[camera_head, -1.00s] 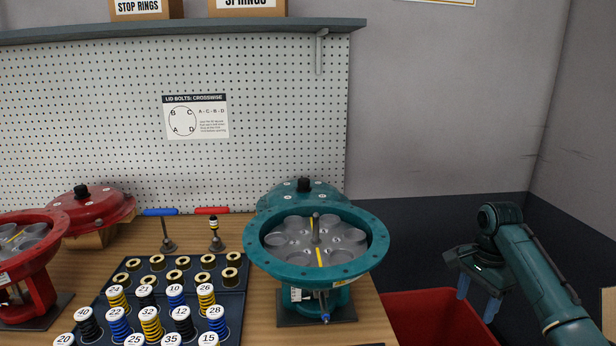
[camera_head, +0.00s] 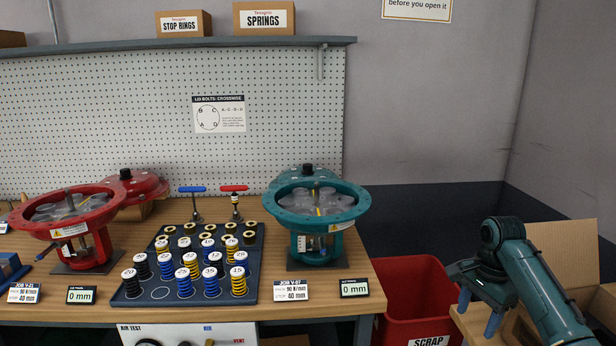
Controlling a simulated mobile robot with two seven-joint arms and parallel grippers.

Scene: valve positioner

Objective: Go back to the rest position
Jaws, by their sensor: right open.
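My right gripper (camera_head: 479,311) is at the lower right in the head view, with its two fingers apart and pointing down. It is empty, to the right of the workbench (camera_head: 345,290) and in front of a cardboard box. My left gripper is not in view. The teal valve housing (camera_head: 347,208) stands open on the bench with grey cups inside, and its teal lid (camera_head: 307,170) lies behind it. The red valve housing (camera_head: 40,222) stands open at the left, with its red lid (camera_head: 150,184) behind.
A dark tray (camera_head: 133,297) of numbered springs and brass rings lies between the housings. Two tools with blue (camera_head: 192,189) and red (camera_head: 234,188) handles stand behind it. A red scrap bin (camera_head: 420,290) and open cardboard box (camera_head: 565,248) are at right.

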